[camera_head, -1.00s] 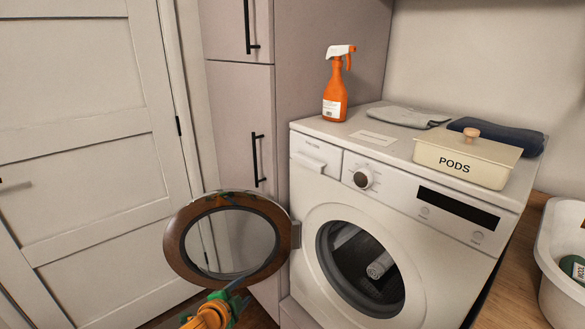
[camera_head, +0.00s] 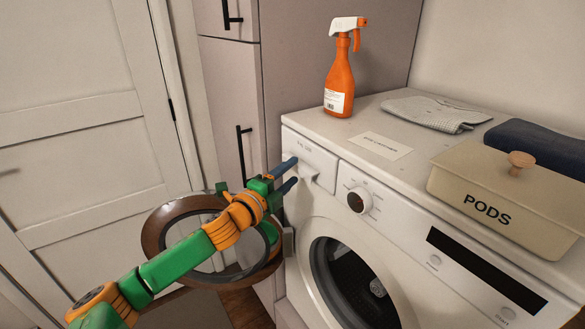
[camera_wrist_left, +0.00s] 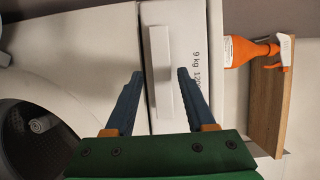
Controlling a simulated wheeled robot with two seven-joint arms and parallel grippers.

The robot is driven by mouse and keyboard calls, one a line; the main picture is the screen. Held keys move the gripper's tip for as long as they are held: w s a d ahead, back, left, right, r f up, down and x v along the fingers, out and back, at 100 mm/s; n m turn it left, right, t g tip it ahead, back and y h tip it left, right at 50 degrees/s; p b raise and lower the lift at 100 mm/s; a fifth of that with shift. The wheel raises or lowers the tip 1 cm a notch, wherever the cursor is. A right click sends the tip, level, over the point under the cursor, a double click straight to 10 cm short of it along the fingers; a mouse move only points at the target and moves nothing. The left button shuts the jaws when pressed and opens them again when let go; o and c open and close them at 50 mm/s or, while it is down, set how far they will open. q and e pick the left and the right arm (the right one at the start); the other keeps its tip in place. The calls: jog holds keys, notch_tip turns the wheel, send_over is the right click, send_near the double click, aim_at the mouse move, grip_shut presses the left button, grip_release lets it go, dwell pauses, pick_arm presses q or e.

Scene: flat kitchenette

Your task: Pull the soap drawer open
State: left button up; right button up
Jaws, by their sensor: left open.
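The soap drawer (camera_head: 314,158) is a white panel at the upper left of the washing machine's front, and it looks shut flush. It also shows in the left wrist view (camera_wrist_left: 187,25), with its pale raised handle (camera_wrist_left: 161,70). My left gripper (camera_head: 294,171) is open in front of the drawer, its two blue fingers pointing at it. In the left wrist view, the fingers of the gripper (camera_wrist_left: 160,74) lie on either side of the handle, with a gap on each side. I cannot tell exactly how deep the fingertips reach. My right gripper is out of view.
The round washer door (camera_head: 163,222) hangs open below my left arm. The knob (camera_head: 359,201) is right of the drawer. An orange spray bottle (camera_head: 339,85), a grey cloth (camera_head: 436,112), a dark folded towel (camera_head: 540,145) and the PODS box (camera_head: 500,206) stand on top.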

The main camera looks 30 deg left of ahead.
pick_arm(q)
jog(key=shift+w, duration=0.6)
grip_shut()
jog(key=shift+s+f, duration=0.15)
jog(key=shift+f, duration=0.05)
dwell(0.9)
